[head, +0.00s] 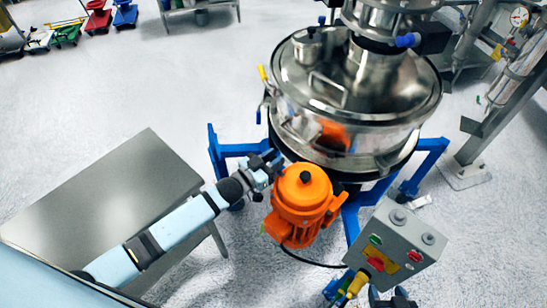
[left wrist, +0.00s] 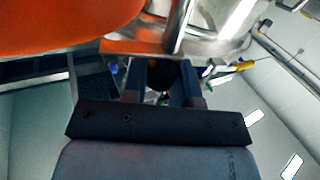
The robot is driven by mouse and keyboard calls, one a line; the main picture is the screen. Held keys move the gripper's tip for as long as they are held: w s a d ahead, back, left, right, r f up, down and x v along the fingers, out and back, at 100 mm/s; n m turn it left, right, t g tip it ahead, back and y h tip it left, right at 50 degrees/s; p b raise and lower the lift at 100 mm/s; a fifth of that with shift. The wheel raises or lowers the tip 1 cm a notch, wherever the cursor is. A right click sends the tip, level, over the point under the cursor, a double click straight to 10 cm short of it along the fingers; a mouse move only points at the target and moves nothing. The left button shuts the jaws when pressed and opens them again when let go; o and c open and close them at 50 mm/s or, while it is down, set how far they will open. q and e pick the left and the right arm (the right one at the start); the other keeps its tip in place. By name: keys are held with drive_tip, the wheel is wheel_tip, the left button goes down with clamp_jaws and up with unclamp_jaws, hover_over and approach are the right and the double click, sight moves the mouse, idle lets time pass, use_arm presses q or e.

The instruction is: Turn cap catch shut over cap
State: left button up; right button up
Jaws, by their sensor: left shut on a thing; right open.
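The steel sifter drum (head: 345,120) stands at upper centre in the head view. My left gripper (head: 266,163) is at the drum's lower left side, just left of the orange motor (head: 302,200). In the left wrist view its two fingers (left wrist: 162,82) are shut on a small dark piece; whether this is the cap catch is unclear. The cap cannot be made out there, as the fingers and motor cover much of the spot. My right gripper (head: 389,299) is open at the bottom edge of the head view, below the control box, mostly cut off.
The grey control box (head: 396,248) with coloured buttons stands right of the motor. Blue frame legs (head: 226,150) surround the drum's base. A yellow-ended lever (head: 262,74) sticks out at the drum's left. A steel table (head: 110,205) lies below my left arm. Open floor is at left.

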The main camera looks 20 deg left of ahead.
idle(0.4)
use_arm(q)
drive_tip(key=o, duration=0.9)
drive_tip(key=shift+s+a, duration=0.15)
drive_tip(key=shift+s, duration=0.15)
drive_tip(key=shift+b+v, duration=1.25)
drive_tip(key=shift+v, duration=5.3)
drive_tip(key=shift+s+r, duration=0.1)
